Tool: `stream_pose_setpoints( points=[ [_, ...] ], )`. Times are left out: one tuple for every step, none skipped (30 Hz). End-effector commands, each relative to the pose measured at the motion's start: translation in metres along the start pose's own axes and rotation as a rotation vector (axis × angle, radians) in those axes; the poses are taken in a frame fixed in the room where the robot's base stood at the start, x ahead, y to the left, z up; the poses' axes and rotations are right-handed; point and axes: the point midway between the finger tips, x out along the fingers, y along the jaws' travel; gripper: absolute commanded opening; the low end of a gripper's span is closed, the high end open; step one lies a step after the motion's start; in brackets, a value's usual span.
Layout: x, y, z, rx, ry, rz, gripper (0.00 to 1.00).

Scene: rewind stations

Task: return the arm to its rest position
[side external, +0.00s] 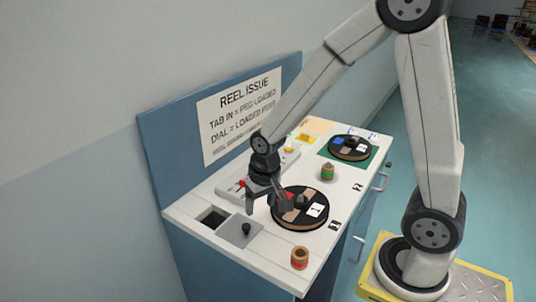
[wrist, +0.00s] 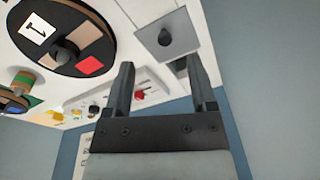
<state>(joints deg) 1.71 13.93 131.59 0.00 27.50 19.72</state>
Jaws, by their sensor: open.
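My gripper (side external: 268,203) is open and empty. In the side external view it is low over the white worktop, at the left edge of the near black reel disc (side external: 312,222); I cannot tell if it touches the disc. In the wrist view the two fingers (wrist: 165,92) stand apart with nothing between them. The near disc carries a white label, a red patch, tan patches and a dark centre knob; it also shows at the upper left of the wrist view (wrist: 85,30). My arm reaches down from the upper right.
A grey sliding lid (side external: 238,231) with a black knob sits beside a dark square opening (side external: 212,217). A red-orange spool (side external: 299,258) stands at the front corner and a green-brown spool (side external: 327,172) farther back. Another reel disc (side external: 350,147) lies on a green mat. A blue sign board (side external: 160,160) rises behind.

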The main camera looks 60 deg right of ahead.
Motion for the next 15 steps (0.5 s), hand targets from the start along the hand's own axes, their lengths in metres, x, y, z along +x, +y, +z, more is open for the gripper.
stream_pose_setpoints(
  points=[
    [-0.006, 0.001, 0.01, -0.057, 0.019, -0.007, 0.72],
    [-0.009, 0.002, 0.015, -0.091, 0.028, -0.01, 0.72],
    [-0.011, 0.004, 0.022, -0.136, 0.041, -0.014, 0.72],
    [-0.013, 0.005, 0.027, -0.167, 0.05, -0.016, 0.72],
    [-0.015, 0.006, 0.032, -0.197, 0.058, -0.018, 0.72],
    [-0.017, 0.007, 0.037, -0.233, 0.069, -0.02, 0.72],
    [-0.018, 0.008, 0.041, -0.257, 0.075, -0.021, 0.72],
    [-0.019, 0.009, 0.045, -0.279, 0.082, -0.022, 0.72],
    [-0.02, 0.01, 0.049, -0.305, 0.09, -0.023, 0.72],
    [-0.021, 0.01, 0.051, -0.322, 0.095, -0.023, 0.72],
    [-0.021, 0.011, 0.054, -0.336, 0.098, -0.024, 0.72],
    [-0.022, 0.011, 0.056, -0.352, 0.102, -0.024, 0.72],
    [-0.023, 0.012, 0.057, -0.36, 0.105, -0.024, 0.72],
    [-0.023, 0.012, 0.058, -0.366, 0.107, -0.024, 0.72],
    [-0.023, 0.012, 0.059, -0.372, 0.108, -0.024, 0.72]
  ],
)
